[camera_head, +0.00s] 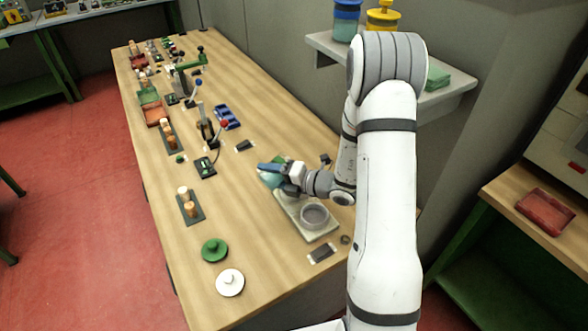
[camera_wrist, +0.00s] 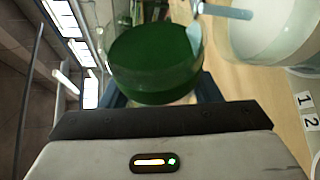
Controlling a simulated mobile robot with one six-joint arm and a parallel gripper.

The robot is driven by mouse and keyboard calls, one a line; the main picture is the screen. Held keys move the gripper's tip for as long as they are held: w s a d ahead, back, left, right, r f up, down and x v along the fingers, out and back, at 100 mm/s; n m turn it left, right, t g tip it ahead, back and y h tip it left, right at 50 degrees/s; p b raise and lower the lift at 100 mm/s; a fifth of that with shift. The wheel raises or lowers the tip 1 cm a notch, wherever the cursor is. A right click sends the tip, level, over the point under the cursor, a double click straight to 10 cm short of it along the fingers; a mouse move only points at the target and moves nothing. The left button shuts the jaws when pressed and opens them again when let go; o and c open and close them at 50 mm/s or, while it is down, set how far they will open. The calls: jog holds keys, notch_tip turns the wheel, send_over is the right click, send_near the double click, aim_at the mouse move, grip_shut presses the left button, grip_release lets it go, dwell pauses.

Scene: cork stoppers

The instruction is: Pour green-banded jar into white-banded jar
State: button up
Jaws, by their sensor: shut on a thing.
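My gripper (camera_head: 277,170) is at the far end of the pale tray on the bench, shut on the green-banded jar (camera_head: 270,179). In the wrist view the green-banded jar (camera_wrist: 155,62) is clear glass with a wide dark green round face, between the dark fingers. Whether it is tilted, and what is in it, I cannot tell. The white-banded jar (camera_head: 314,215) stands open on the near part of the tray, apart from my gripper. A clear jar with a pale band, seemingly the same one, shows at the right of the wrist view (camera_wrist: 270,30).
The pale tray (camera_head: 293,213) lies near the bench's right edge. A green lid (camera_head: 214,250) and a white lid (camera_head: 229,282) lie at the near left. A dark rack (camera_head: 190,208) with corks stands left. A wall shelf (camera_head: 450,97) is behind my arm.

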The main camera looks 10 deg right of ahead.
jog(key=shift+w+d+r+m+p, duration=0.15)
jog(key=shift+d+r+m+p, duration=0.1)
jog(key=shift+r+m+p, duration=0.25)
dwell(0.6)
jog(key=shift+w+d+r+m+y+p, duration=0.2)
jog(key=shift+r+m+y+p, duration=0.5)
jog(key=shift+p, duration=0.65)
dwell(0.9)
jog(key=shift+f, duration=0.35)
